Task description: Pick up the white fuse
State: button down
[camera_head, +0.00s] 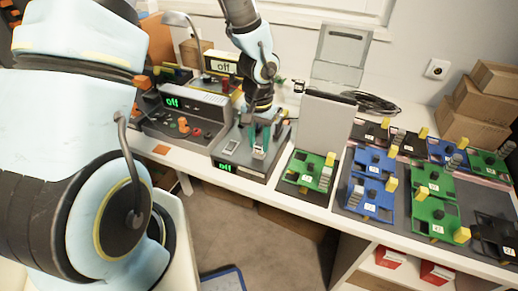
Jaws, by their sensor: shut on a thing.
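My gripper (260,146) reaches down from the back over a grey device (222,158) with a green "off" display on its front. Its teal fingers are shut on a small pale piece (258,154), which looks like the white fuse. The fingers hide much of it, and I cannot tell whether it is clear of the device's top. A pale rectangular part (232,146) sits on the device's top, left of the fingers.
A second "off" device (193,110) stands to the left. A grey upright panel (322,127) and a green board (308,171) stand close on the right. Several blue, green and black boards fill the table's right side. Cardboard boxes (481,101) are stacked at the back right.

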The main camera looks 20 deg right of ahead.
aim_at(259, 145)
dwell(0.4)
notch_tip(259, 145, up, 10)
jog(key=shift+b, duration=0.35)
